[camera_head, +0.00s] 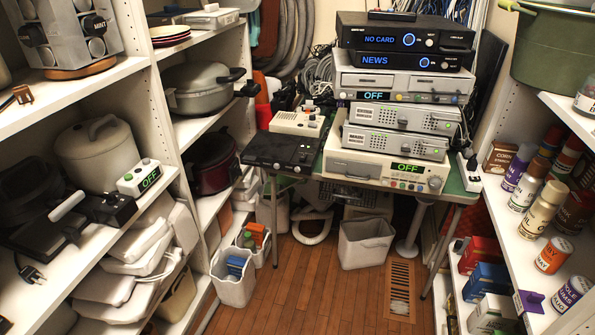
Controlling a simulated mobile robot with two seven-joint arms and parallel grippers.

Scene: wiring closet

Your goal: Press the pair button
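No button with a readable "pair" label shows. A stack of devices stands on a green-topped table (457,187). On top is a black box reading "NO CARD" (365,40) with a blue-ringed round control, above a black box reading "NEWS" (385,61). Below are a pale two-slot unit reading "OFF" (350,81), two silver units (405,117) (395,142), and a cream unit with a green "OFF" display and small buttons (375,173). A beige box with buttons (298,123) and a flat black box (280,152) sit left of the stack. Neither gripper is in view.
Shelves flank both sides. Jars (541,209) line the right shelf. Bins (235,283) (366,243) stand on the wooden floor, which is clear in the middle near a vent (400,290).

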